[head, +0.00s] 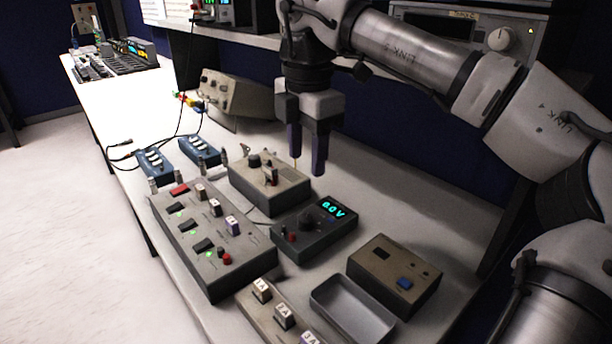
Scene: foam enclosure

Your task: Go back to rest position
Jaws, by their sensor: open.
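My gripper (308,160) hangs pointing down above the bench, with its two dark fingers apart and nothing between them. My arm reaches in from the right side of the picture. The fingertips are over the area of a beige box (268,186) with a black knob and a small lever on top. They look apart from it, though the exact height is hard to tell. A dark meter (314,228) with a glowing "0.0 V" display stands in front of the gripper.
A long grey switch panel (211,240) lies at left, near blue modules (199,151). An empty grey tray (352,309), a brown box (394,273) and a labelled block (275,311) sit at the front. A beige instrument (237,97) stands behind. A shelf overhangs the back.

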